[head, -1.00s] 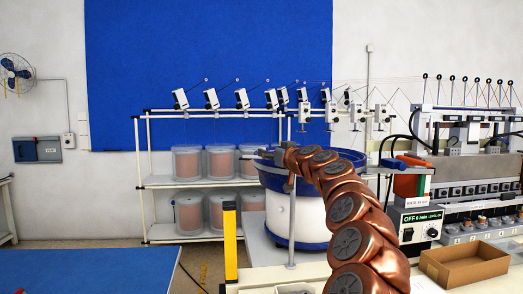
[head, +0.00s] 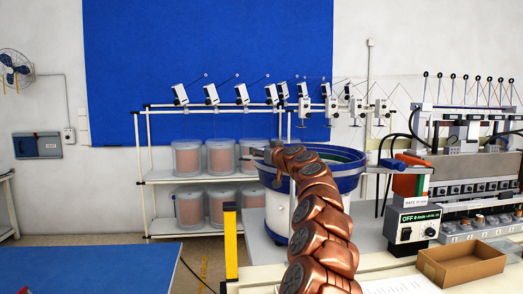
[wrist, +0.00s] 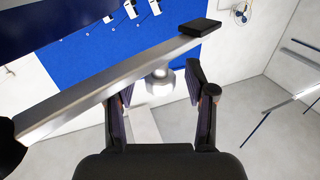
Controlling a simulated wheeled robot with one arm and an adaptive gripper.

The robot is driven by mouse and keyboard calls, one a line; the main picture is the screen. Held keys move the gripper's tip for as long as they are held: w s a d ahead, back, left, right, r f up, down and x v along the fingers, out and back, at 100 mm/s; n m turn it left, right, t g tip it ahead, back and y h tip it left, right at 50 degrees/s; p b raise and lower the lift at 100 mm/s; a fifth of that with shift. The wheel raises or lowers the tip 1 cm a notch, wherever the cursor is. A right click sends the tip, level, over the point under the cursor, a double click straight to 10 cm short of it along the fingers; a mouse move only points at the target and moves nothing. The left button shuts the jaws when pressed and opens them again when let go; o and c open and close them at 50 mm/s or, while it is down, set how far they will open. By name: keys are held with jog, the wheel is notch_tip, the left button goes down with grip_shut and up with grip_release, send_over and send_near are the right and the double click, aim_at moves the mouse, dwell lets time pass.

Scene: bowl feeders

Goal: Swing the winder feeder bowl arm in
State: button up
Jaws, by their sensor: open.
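The winder feeder bowl (head: 350,182) is a blue-rimmed bowl on a white drum, partly hidden behind my copper arm in the head view. A flat metal bar (wrist: 100,95), which looks like the bowl arm, crosses the wrist view diagonally. It has a black block at its upper right end and a dark rounded part at its lower left. My gripper (wrist: 160,88) is open, one finger to each side of a round silver post end (wrist: 160,80) under the bar. Contact with the bar cannot be told. In the head view the gripper is small near the bowl's left rim.
A rack with clear canisters (head: 188,158) stands behind, left of the bowl. A yellow post (head: 230,243) stands in front at left. A control box (head: 414,228) marked OFF and a cardboard box (head: 461,264) are at right, by the winding machine (head: 480,165).

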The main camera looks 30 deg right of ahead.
jog(key=shift+w, duration=0.15)
jog(key=shift+c, duration=0.4)
grip_shut()
